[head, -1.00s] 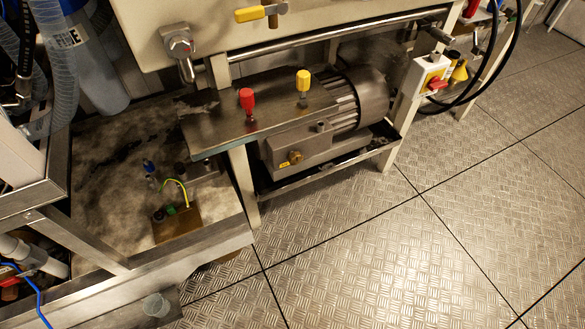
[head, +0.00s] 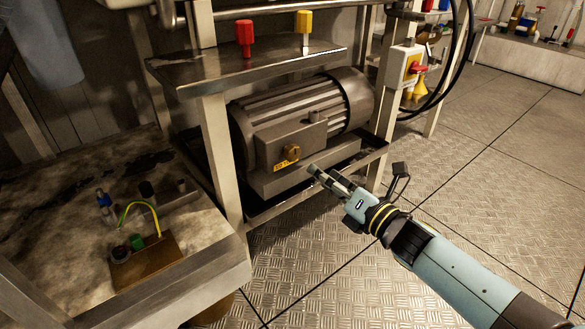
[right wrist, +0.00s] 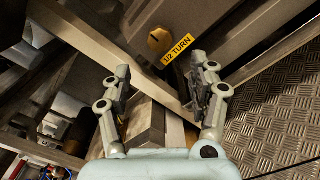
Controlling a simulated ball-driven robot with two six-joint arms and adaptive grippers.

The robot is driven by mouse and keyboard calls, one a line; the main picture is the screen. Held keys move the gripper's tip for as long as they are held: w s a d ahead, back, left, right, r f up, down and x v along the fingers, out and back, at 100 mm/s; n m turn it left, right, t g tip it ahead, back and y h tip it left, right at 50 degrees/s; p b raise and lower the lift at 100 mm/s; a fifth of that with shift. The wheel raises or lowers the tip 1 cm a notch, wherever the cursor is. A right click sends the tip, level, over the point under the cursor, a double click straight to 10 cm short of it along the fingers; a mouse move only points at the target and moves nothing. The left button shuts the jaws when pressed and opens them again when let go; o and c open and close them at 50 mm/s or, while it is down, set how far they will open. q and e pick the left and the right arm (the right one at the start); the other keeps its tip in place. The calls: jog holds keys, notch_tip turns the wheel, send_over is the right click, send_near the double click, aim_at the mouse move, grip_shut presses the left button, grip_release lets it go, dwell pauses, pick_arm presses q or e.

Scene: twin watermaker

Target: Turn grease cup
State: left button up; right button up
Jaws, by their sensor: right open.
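The grease cup (head: 292,152) is a small brass-yellow knob on the front of the grey motor (head: 310,118). A yellow label (head: 284,165) sits just below it. In the right wrist view the cup (right wrist: 159,41) is beyond the fingertips, near the top middle, and its label (right wrist: 176,48) reads "1/2 TURN". My right gripper (head: 356,168) is open and empty, to the right of the cup and apart from it. Its two spread fingers also show in the right wrist view (right wrist: 160,75). My left gripper is out of view.
A steel shelf (head: 250,70) with red (head: 244,38) and yellow (head: 304,32) handles overhangs the motor. A pale frame leg (head: 220,160) stands left of the cup. A rail (head: 320,185) runs below the motor. The patterned floor (head: 480,190) at right is clear.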

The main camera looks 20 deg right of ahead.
aim_at(296, 155)
jog(key=b+x, duration=0.1)
jog(key=x, duration=0.4)
jog(key=b+x, duration=0.1)
jog(key=x, duration=0.3)
jog(key=shift+f, duration=0.15)
jog(key=shift+w+a, duration=0.15)
jog(key=shift+w, duration=0.3)
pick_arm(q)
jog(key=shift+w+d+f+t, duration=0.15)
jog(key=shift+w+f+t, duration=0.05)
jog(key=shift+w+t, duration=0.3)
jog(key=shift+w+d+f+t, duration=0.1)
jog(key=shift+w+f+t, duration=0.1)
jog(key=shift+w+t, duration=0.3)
pick_arm(e)
jog(key=c, duration=1.1)
